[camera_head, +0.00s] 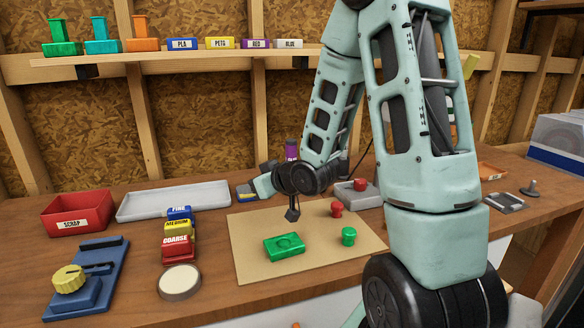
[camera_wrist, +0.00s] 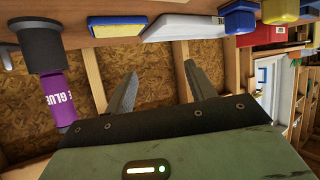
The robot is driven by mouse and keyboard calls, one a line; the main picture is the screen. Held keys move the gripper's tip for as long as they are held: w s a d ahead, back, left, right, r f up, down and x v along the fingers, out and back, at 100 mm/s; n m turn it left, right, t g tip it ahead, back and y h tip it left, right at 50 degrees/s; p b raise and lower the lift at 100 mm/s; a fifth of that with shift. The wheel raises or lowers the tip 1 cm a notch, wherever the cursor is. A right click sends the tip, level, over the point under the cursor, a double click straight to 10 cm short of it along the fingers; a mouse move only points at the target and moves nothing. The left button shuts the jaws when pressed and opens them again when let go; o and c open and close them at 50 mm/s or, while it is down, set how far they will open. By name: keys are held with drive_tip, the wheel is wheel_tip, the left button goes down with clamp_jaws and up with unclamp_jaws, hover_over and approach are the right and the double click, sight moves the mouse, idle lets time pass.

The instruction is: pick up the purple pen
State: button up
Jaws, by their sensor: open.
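No plain pen shape is clear. In the wrist view, which is upside down, this purple tube (camera_wrist: 60,97) is at the left, reads "GLUE", and is apart from the fingers.
A green block (camera_head: 284,246), a green knob piece (camera_head: 348,236) and a red one (camera_head: 337,209) are on the mat. A sponge-like yellow-and-blue block (camera_wrist: 118,26) lies near the tube. Left are labelled grit blocks (camera_head: 176,246), a pale tray (camera_head: 172,201) and a red scrap bin (camera_head: 77,214).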

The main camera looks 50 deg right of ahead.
drive_tip(key=s+d+m+t+h, duration=0.2)
drive_tip(key=d+t, duration=0.1)
drive_tip(key=d, duration=0.6)
drive_tip(key=m+t+h, duration=0.1)
drive_tip(key=t+h, duration=0.1)
approach(287, 149)
drive_tip(key=d, duration=0.1)
drive_tip(key=x, duration=0.4)
drive_tip(key=p+x, duration=0.1)
drive_tip(key=x, duration=0.3)
drive_tip(key=f+p+x, duration=0.1)
drive_tip(key=x, duration=0.3)
drive_tip(key=shift+d, duration=0.25)
drive_tip(key=shift+c, duration=0.3)
clamp_jaws()
drive_tip(key=shift+s, duration=0.1)
